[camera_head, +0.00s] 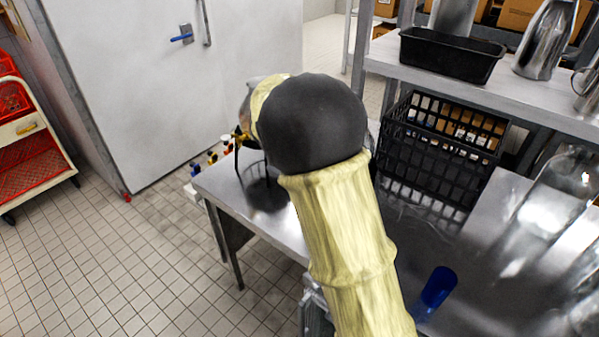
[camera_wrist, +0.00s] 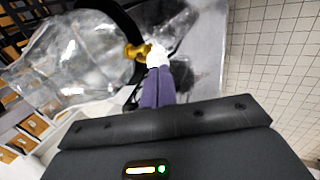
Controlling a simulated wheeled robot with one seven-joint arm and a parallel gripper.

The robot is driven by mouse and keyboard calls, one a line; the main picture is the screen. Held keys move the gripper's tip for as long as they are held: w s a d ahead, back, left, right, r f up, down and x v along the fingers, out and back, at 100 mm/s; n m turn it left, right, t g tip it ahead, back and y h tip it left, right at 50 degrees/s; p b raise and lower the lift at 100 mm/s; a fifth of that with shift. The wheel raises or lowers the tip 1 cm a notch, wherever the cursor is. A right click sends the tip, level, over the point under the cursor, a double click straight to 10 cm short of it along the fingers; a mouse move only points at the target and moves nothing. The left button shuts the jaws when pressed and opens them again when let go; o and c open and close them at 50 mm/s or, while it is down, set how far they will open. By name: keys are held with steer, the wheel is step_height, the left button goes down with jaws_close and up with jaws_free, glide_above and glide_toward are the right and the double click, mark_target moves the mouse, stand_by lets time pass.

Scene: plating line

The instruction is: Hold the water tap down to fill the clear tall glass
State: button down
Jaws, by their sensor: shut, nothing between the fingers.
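The water tap is gold and sits on a clear rounded dispenser. In the wrist view the tap (camera_wrist: 136,51) is beside the tips of my gripper (camera_wrist: 157,58). The fingers are purple with white tips, together and empty; they overlap the tap's end, and I cannot tell if they press it. The dispenser (camera_wrist: 75,60) fills the upper left there. In the head view my arm hides most of the dispenser (camera_head: 245,105) and my gripper; the tap (camera_head: 240,136) shows at its left. A clear shape (camera_wrist: 172,28) beyond the tap may be the tall glass; its outline is unclear.
The dispenser stands on a steel table (camera_head: 225,182). A black crate (camera_head: 440,140) is right of my arm, and a blue cup (camera_head: 437,288) is nearer. Large clear glassware (camera_head: 552,205) is at right. A shelf (camera_head: 530,92) holds a black tray (camera_head: 450,55) and steel jugs (camera_head: 545,40).

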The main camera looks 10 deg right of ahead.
step_height(320, 180, up, 12)
steer(key=s+a+b, duration=0.1)
steer(key=a, duration=0.1)
steer(key=shift+s+f, duration=0.2)
steer(key=shift+s, duration=0.1)
steer(key=shift+s+d+f, duration=0.1)
steer(key=s+d+f+m+y, duration=0.2)
steer(key=s+f+m, duration=0.2)
steer(key=s+f, duration=0.3)
steer(key=s+d+f+m+y, duration=0.2)
steer(key=s+f+m, duration=0.2)
steer(key=s+f, duration=0.4)
steer(key=s, duration=0.6)
steer(key=shift+s+d+f+g, duration=0.3)
steer(key=shift+s+g, duration=0.05)
steer(key=shift+g, duration=0.05)
